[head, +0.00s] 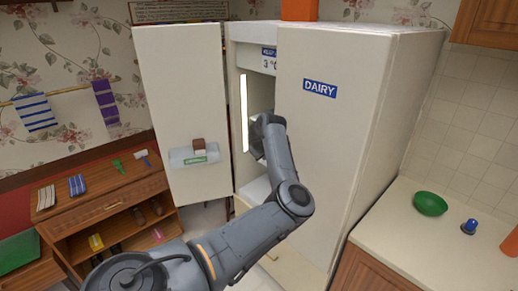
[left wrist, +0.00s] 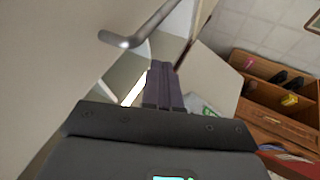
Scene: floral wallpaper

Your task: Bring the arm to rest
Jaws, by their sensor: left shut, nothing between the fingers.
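My left arm crosses the head view from the bottom, and its wrist end reaches into the opening of the white fridge (head: 350,130). In that view the fingertips are hidden by the arm and the right-hand door. In the left wrist view my left gripper (left wrist: 161,68) has its two dark fingers together, with nothing between them. A grey bar handle (left wrist: 140,30) lies ahead of and to the left of the fingertips; they look apart from it. My right gripper is in neither view.
The open left fridge door (head: 182,100) holds a bin with packets. The door marked DAIRY (head: 320,88) stands close to my forearm. A wooden shelf unit (head: 105,205) is at the left. A green bowl (head: 430,204) sits on the right counter (head: 400,235).

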